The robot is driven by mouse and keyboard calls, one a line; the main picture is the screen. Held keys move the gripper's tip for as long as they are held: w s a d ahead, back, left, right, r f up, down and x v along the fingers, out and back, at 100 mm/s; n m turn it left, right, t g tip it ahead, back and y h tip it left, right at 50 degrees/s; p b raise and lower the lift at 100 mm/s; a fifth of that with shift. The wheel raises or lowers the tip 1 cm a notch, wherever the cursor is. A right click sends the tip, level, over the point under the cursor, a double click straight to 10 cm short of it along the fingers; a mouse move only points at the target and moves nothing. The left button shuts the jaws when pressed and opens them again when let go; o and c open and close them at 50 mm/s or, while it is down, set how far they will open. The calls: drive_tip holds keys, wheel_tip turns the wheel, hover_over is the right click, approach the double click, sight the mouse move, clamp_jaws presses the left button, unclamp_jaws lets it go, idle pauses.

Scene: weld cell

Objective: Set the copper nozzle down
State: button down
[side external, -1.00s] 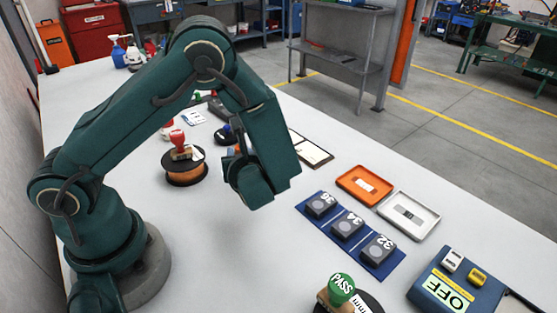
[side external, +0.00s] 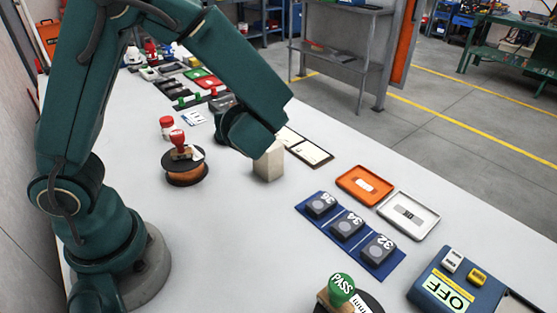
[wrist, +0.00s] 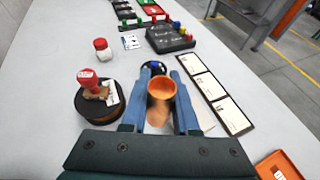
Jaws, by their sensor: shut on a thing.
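The copper nozzle (wrist: 161,92) is an orange-brown round piece with an open cup-like top in the wrist view. My gripper (wrist: 160,80) is shut on it, with one blue finger on each side. The nozzle's lower end is partly hidden between the fingers and the gripper body, and I cannot tell how high it is above the table. In the side external view my wrist and arm hide the fingers and the nozzle. A beige block (side external: 268,163) stands on the white table just below and right of my wrist there.
A spool with a red-topped stamp (wrist: 97,93) and a red-lidded jar (wrist: 102,49) stand to the left. An orange tray (side external: 364,184) and numbered blocks (side external: 348,226) lie right of the block.

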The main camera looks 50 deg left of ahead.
drive_tip(key=s+a+f+n+g, duration=0.2)
drive_tip(key=s+f+n+g, duration=0.1)
drive_tip(key=s+n+g, duration=0.75)
drive_tip(key=s+d+f+n+g+h, duration=0.2)
drive_tip(key=s+d+n+g+h, duration=0.55)
drive_tip(key=n+h, duration=0.35)
drive_tip(key=w+d+r+n+t+h, duration=0.3)
drive_tip(key=w+d+n+t+h, duration=0.35)
drive_tip(key=n+h, duration=0.7)
drive_tip(key=w+a+r+n+t, duration=0.4)
drive_tip(key=w+r+n+t, duration=0.1)
drive_tip(key=w+n+t, duration=0.5)
hover_over(299, 232)
drive_tip(key=shift+h, duration=0.25)
wheel_tip(299, 232, down, 12)
drive_tip(key=shift+r, duration=0.1)
drive_tip(key=shift+f, duration=2.1)
